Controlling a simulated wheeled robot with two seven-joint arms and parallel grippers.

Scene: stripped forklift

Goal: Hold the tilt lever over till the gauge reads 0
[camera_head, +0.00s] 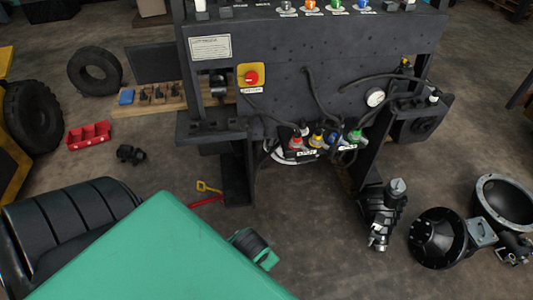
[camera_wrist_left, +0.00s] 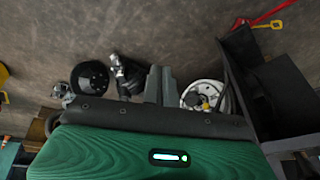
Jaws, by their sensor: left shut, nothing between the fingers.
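The round white gauge (camera_head: 375,97) is on the right of the dark forklift panel (camera_head: 290,55) in the head view. Its needle and reading are too small to tell. Coloured controls stand along the panel's top edge, among them an orange one (camera_head: 310,5), a green one (camera_head: 337,5) and a blue one (camera_head: 362,5). Their labels are unreadable, and I cannot tell which is the tilt lever. My left gripper (camera_wrist_left: 161,84) shows in the left wrist view, its grey fingers shut and empty. I cannot make out its fingertips in the head view. My right gripper is not in view.
A red button on a yellow plate (camera_head: 251,77) is on the panel. Coloured connectors (camera_head: 316,138) and cables hang below it. Black machine parts (camera_head: 438,237) lie on the floor at right. Tyres (camera_head: 95,71) and a red bin (camera_head: 88,135) are at left.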

